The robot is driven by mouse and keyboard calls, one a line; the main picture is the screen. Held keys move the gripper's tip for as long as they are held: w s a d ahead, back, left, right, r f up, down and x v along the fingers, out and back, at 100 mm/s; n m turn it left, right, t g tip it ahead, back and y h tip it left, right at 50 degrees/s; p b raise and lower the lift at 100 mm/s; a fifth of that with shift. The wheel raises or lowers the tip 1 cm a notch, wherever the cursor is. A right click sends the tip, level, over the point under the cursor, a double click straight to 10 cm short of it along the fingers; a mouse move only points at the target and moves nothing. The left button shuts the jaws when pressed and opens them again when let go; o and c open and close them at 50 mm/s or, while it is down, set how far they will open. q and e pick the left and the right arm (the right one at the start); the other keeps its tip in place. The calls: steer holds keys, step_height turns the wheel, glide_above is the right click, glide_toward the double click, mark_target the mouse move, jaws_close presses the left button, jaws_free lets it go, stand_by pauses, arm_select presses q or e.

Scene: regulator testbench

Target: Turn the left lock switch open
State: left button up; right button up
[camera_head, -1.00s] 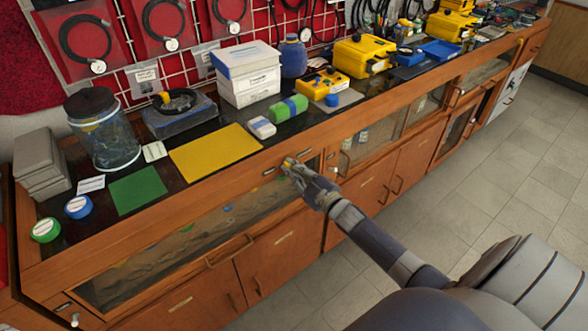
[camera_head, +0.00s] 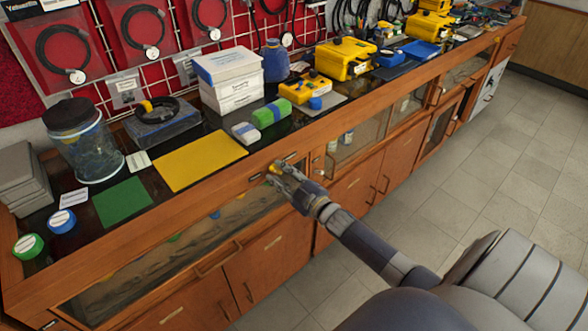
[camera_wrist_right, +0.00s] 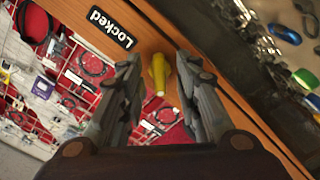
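The yellow lock switch (camera_wrist_right: 158,75) shows in the right wrist view, on the wooden front rail of the cabinet, beside a black label reading "Locked" (camera_wrist_right: 110,27). My right gripper (camera_wrist_right: 158,62) is open, with one finger on each side of the switch. A gap shows on both sides, so the fingers do not appear to grip it. In the head view my right gripper (camera_head: 273,170) is at the front rail below the counter edge, and largely hides the switch. My left gripper is in neither current view.
The counter holds a yellow mat (camera_head: 200,158), a green mat (camera_head: 121,200), a glass jar (camera_head: 83,145) and white boxes (camera_head: 229,80). Glass doors and wooden cabinet doors (camera_head: 268,262) lie below the rail. The tiled floor (camera_head: 480,170) at the right is clear.

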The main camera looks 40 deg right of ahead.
steer(key=s, duration=1.1)
steer(key=shift+s+d, duration=0.15)
steer(key=shift+d, duration=0.3)
steer(key=shift+f, duration=0.1)
steer(key=s+a+f+m+g+h, duration=0.1)
steer(key=s+f+m+g, duration=0.3)
steer(key=f, duration=0.7)
steer(key=s+a+f+g, duration=0.1)
steer(key=s+f+g, duration=0.1)
steer(key=s+f, duration=0.6)
steer(key=s+a+f+m+g+h, duration=0.1)
steer(key=s+f+g, duration=0.2)
steer(key=f, duration=1)
steer(key=s+a+f+m+g, duration=0.1)
steer(key=s+a+f, duration=0.3)
steer(key=s, duration=0.4)
steer(key=s+a+f+g, duration=0.4)
steer(key=s+f, duration=0.2)
steer(key=s, duration=0.3)
steer(key=s+a+f+m+g, duration=0.1)
steer(key=s+a+f+g, duration=0.2)
steer(key=s, duration=0.6)
step_height(320, 180, down, 2)
steer(key=shift+a+f+m+y, duration=0.1)
steer(key=shift+a+m+y, duration=0.25)
steer(key=shift+a, duration=0.2)
